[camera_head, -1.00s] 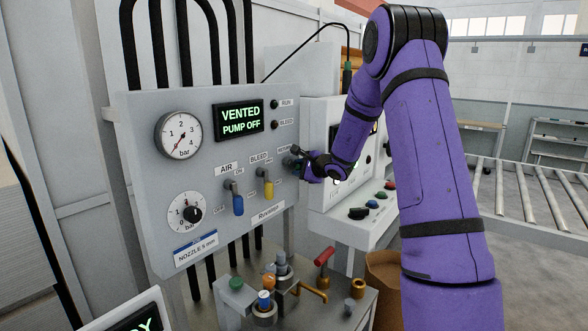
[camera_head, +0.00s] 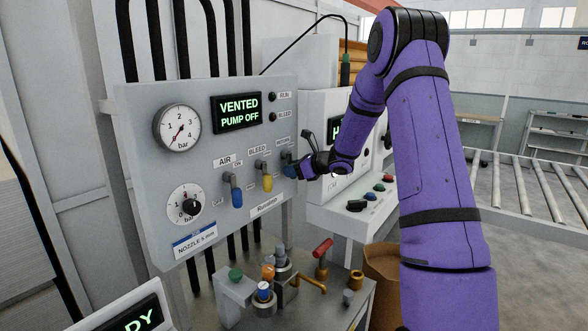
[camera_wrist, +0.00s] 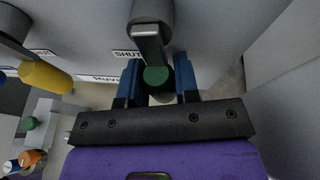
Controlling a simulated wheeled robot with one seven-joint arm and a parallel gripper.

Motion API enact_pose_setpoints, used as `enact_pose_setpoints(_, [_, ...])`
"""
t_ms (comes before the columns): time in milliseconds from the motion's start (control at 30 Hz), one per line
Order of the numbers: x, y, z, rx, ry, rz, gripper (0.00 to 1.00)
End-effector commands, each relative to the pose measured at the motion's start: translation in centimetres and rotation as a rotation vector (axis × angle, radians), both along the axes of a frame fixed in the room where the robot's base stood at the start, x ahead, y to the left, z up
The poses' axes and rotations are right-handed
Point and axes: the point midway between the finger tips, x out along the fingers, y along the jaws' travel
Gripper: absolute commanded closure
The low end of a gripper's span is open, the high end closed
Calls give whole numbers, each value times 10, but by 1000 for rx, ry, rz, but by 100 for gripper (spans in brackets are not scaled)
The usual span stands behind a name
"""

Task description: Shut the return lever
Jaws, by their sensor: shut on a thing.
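The return lever, with a green round end (camera_wrist: 155,76) and a grey metal arm, shows in the wrist view below its dark hub, near a "SHUT" label. My gripper (camera_wrist: 158,84) has its two blue fingers on either side of the lever's green end and is shut on it. In the head view my gripper (camera_head: 294,171) is at the right edge of the grey panel (camera_head: 220,150), under the return label. It hides most of the lever there, so its exact angle is hard to tell.
The bleed lever (camera_head: 267,182) is yellow and the air lever (camera_head: 237,196) is blue; both hang down left of my gripper. The display (camera_head: 238,112) reads "VENTED PUMP OFF". A button console (camera_head: 365,200) stands close on the right. A small table with fittings is below.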

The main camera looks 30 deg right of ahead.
Motion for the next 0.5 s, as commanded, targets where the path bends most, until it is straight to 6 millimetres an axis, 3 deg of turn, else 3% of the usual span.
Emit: enact_pose_setpoints(500, [-2, 5, 0, 107, 38, -1, 100])
